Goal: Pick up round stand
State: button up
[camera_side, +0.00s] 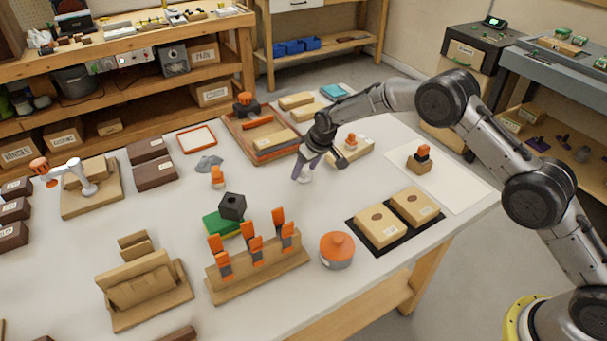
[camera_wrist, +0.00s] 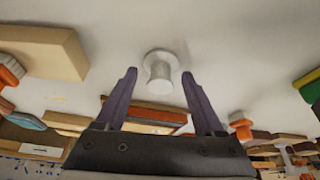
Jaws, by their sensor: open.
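The round stand (camera_wrist: 159,67) is a small pale grey piece with a round disc and a narrower neck. In the wrist view it is centred between the fingertips and just beyond them. In the side view it shows as a small whitish piece (camera_side: 305,178) on the white table, partly hidden by my fingers. My gripper (camera_wrist: 159,76) has two dark purple fingers spread apart, with clear gaps on both sides of the stand. In the side view my gripper (camera_side: 306,163) points down over the stand.
Behind it are a wooden tray (camera_side: 232,133) of parts and a cardboard block (camera_side: 350,152). In front are a rack of orange clamps (camera_side: 260,268), a dark cube (camera_side: 232,206) and an orange-topped round container (camera_side: 337,250). The table around the stand is mostly clear.

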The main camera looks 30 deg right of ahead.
grip_shut()
jog(key=shift+r, duration=0.2)
